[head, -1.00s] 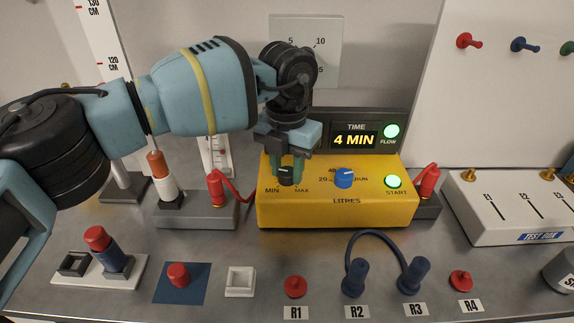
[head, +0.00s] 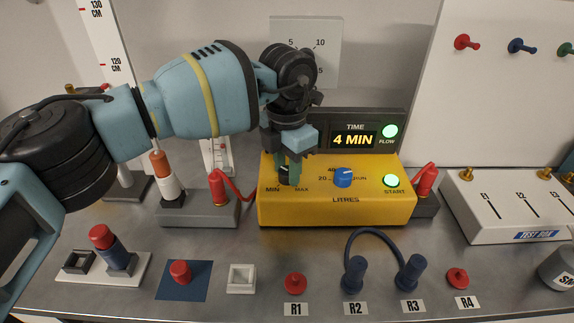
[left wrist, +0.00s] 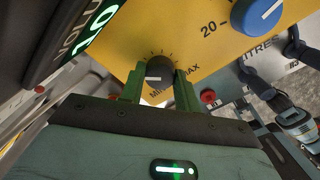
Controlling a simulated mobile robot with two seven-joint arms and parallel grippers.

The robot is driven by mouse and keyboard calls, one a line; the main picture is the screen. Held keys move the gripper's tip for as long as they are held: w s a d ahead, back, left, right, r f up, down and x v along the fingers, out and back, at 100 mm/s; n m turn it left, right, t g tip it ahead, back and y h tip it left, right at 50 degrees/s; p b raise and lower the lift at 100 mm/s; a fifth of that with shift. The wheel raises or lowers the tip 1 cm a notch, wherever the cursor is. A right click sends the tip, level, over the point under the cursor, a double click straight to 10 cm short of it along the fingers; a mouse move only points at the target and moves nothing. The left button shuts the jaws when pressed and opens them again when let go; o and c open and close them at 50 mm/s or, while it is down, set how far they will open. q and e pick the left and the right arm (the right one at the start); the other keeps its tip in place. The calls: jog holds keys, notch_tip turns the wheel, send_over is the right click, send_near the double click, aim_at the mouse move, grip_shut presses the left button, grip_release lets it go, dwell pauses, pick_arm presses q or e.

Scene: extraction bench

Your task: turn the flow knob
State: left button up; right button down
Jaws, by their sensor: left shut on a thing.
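The flow knob is a small black knob (head: 284,177) on the left of the yellow box's (head: 335,213) top, between the MIN and MAX marks. My left gripper (head: 290,172) comes down on it from above and is shut on it. In the left wrist view the black knob (left wrist: 159,70) sits between the two green fingers (left wrist: 157,84), with a white line showing on its face. In the head view the fingers partly hide the knob. My right gripper is not in view in the head view.
A blue knob (head: 343,177) marked LITRES and a lit green START button (head: 391,181) are right of the fingers. The display (head: 356,138) behind reads 4 MIN, with a green FLOW light (head: 390,131). Red plugs (head: 218,184) flank the box.

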aim_at(287, 170)
pick_arm(q)
jog(key=o, duration=1)
jog(key=shift+r, duration=3.95)
jog(key=shift+f, duration=0.1)
